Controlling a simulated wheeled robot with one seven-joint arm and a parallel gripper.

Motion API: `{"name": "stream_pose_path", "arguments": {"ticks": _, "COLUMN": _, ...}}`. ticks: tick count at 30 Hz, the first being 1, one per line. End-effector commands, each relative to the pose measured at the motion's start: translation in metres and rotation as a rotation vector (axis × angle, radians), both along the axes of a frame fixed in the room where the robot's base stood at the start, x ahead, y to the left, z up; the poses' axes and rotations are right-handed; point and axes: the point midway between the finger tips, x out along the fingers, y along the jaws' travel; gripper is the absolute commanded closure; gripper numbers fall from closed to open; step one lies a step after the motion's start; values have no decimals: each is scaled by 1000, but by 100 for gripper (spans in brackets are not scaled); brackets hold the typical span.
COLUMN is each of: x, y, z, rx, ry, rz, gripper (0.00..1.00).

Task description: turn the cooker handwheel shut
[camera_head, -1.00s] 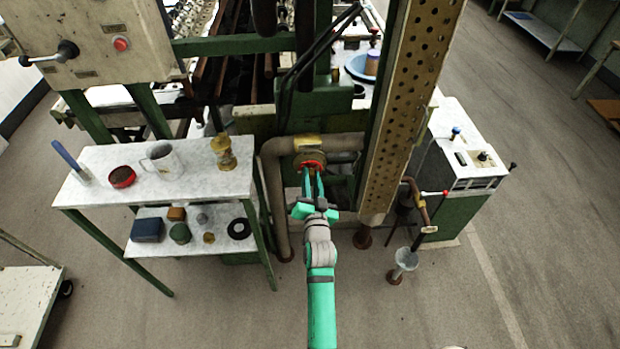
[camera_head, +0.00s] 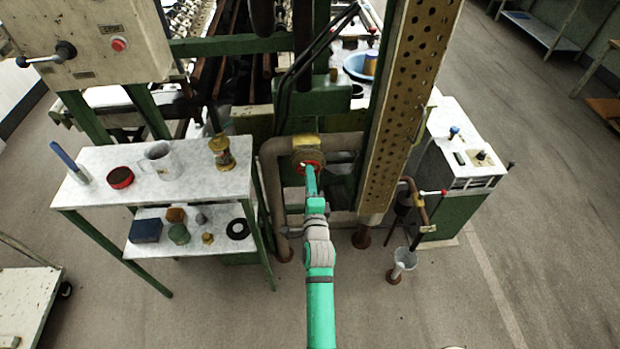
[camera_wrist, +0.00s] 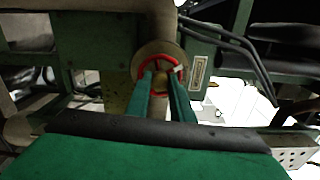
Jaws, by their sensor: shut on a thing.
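The red cooker handwheel (camera_head: 301,167) sits on the end of a brownish pipe fitting, low on the green machine frame. In the wrist view its red rim (camera_wrist: 142,69) shows in front of a round tan flange. My green gripper (camera_head: 311,172) reaches straight to the wheel from the front. In the wrist view my gripper's two fingers (camera_wrist: 161,78) are at the wheel, shut on it with a gap between them. The fingers hide part of the rim, and the exact contact is too small to make out.
A thick pipe (camera_head: 271,190) bends down left of the wheel. A perforated column (camera_head: 405,110) stands close on the right. A marble-topped table (camera_head: 212,185) with a mug and small items is to the left. Open floor lies in front.

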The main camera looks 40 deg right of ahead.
Motion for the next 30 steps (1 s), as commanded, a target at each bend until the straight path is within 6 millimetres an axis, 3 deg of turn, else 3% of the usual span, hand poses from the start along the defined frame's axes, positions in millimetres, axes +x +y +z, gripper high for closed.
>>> {"name": "stream_pose_path", "arguments": {"ticks": 13, "x": 1, "y": 1, "z": -1, "rx": 422, "ry": -255, "rz": 1, "gripper": 100}}
{"name": "stream_pose_path", "arguments": {"ticks": 23, "x": 0, "y": -1, "z": -1, "rx": 480, "ry": -291, "rz": -2, "gripper": 100}}
{"name": "stream_pose_path", "arguments": {"ticks": 24, "x": 0, "y": -1, "z": -1, "rx": 480, "ry": -291, "rz": -2, "gripper": 72}}
{"name": "stream_pose_path", "arguments": {"ticks": 25, "x": 0, "y": -1, "z": -1, "rx": 480, "ry": -291, "rz": -2, "gripper": 66}}
{"name": "stream_pose_path", "arguments": {"ticks": 30, "x": 0, "y": -2, "z": -1, "rx": 478, "ry": -290, "rz": -2, "gripper": 66}}
